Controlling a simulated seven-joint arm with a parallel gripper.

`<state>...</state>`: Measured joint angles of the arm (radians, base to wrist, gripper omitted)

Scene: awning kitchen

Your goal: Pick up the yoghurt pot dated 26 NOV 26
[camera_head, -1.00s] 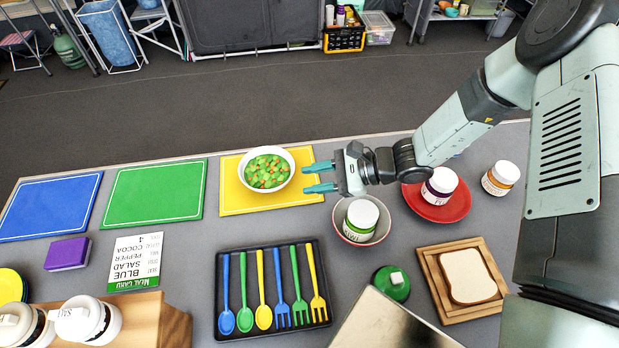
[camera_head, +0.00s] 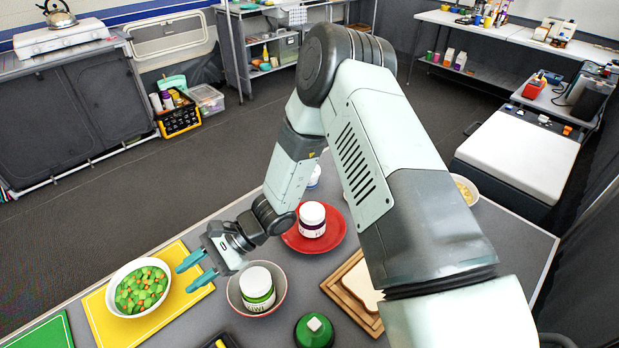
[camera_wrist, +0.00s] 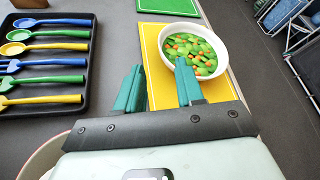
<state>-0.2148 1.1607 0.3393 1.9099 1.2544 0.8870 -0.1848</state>
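A white-lidded pot with a green label (camera_head: 257,287) stands in a reddish-rimmed bowl (camera_head: 233,300). A white-lidded pot with a purple label (camera_head: 312,219) stands on a red plate (camera_head: 337,237). A third white pot with a bluish label (camera_head: 314,177) is partly hidden behind my arm. I cannot read a date on any pot. My gripper (camera_head: 184,279) is open and empty, left of the green-label pot, with its teal fingers over the yellow board. The fingers also show apart in the wrist view (camera_wrist: 158,68).
A white bowl of green and orange vegetables (camera_head: 141,289) stands on the yellow board (camera_head: 97,316), close to my fingertips. A green-topped item (camera_head: 315,331) and a wooden board with bread (camera_head: 345,297) are at the front. A cutlery tray (camera_wrist: 87,70) shows in the wrist view.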

